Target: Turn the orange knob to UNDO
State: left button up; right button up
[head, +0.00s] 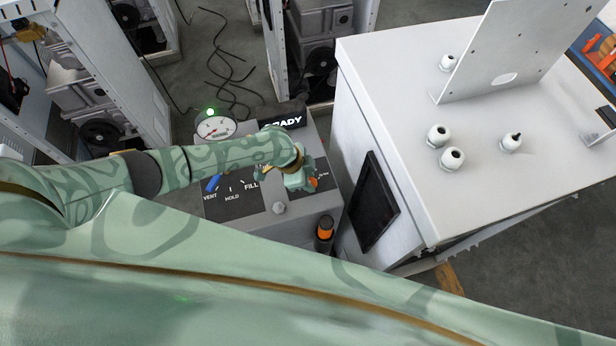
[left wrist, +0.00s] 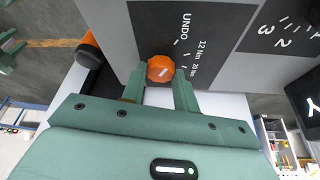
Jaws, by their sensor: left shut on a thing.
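The orange knob (left wrist: 160,69) is a faceted knob with a short white mark, on the grey panel beside a dark label reading UNDO, 12 Nm and 20 Nm. The mark lies at a slant; I cannot tell exactly which label it points at. My left gripper (left wrist: 159,92) has one finger on each side of the knob and is shut on it. In the head view my left gripper (head: 301,181) is over the right part of the panel, with a bit of the orange knob (head: 313,183) showing beside it. My right gripper is not in view.
The panel (head: 262,212) also carries a blue lever (head: 212,184) by VENT, HOLD and FILL, a gauge (head: 216,127) with a lit green lamp, and a READY display (head: 286,120). A black-and-orange handle (head: 324,233) stands at its front right. A white cabinet (head: 385,110) is close on the right.

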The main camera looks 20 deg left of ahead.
pick_arm(q)
jog(key=o, duration=1)
jog(key=shift+r, duration=0.1)
jog(key=shift+a+r, duration=0.2)
jog(key=shift+r, duration=0.15)
jog(key=p+v, duration=0.3)
jog(key=v, duration=1.2)
jog(key=shift+r+p, duration=0.1)
jog(key=shift+p, duration=0.3)
jog(key=shift+s, duration=0.1)
